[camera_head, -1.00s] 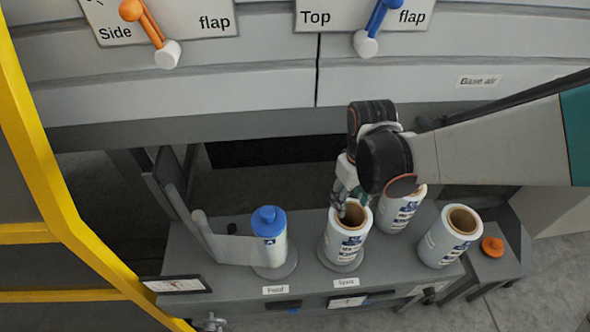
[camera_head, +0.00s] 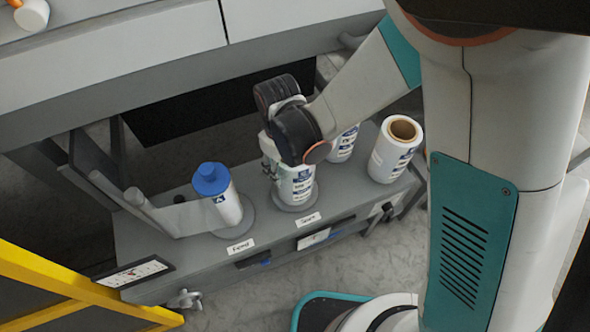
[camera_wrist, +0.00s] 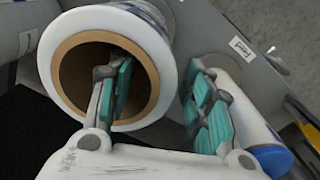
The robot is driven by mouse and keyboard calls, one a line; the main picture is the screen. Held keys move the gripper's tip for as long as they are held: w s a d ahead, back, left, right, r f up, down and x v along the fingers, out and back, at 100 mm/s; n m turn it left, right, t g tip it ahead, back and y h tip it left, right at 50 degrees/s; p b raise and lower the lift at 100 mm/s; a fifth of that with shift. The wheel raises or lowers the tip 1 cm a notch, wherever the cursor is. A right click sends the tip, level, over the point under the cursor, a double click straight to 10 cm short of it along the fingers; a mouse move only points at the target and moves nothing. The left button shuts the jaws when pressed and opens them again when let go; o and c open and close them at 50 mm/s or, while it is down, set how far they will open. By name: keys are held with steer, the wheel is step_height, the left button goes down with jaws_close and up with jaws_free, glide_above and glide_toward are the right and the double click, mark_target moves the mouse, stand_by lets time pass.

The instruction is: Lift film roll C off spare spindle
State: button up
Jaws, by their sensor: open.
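The film roll at the Spare label (camera_head: 297,188), white with blue print, stands upright on a round base on the grey bench. My gripper (camera_wrist: 158,85) is open at its top end. In the wrist view the roll's brown core (camera_wrist: 67,75) faces me. One teal-padded finger shows in the core opening and the other lies outside the roll wall, on the right. I cannot tell how deep the inner finger reaches. My wrist hides the roll's top in the head view. The spindle inside and any letter C are not visible.
A roll with a blue cap (camera_head: 211,180) stands at the Feed label, left of the spare roll; it also shows in the wrist view (camera_wrist: 255,130). Another roll (camera_head: 342,145) is close behind my wrist, and one (camera_head: 395,150) stands to the right. A yellow frame (camera_head: 60,290) is at lower left.

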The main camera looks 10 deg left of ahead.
step_height(320, 180, down, 3)
steer(key=shift+r+b, duration=0.2)
steer(key=shift+b, duration=0.1)
steer(key=shift+c, duration=0.5)
jaws_close()
steer(key=shift+r, duration=0.2)
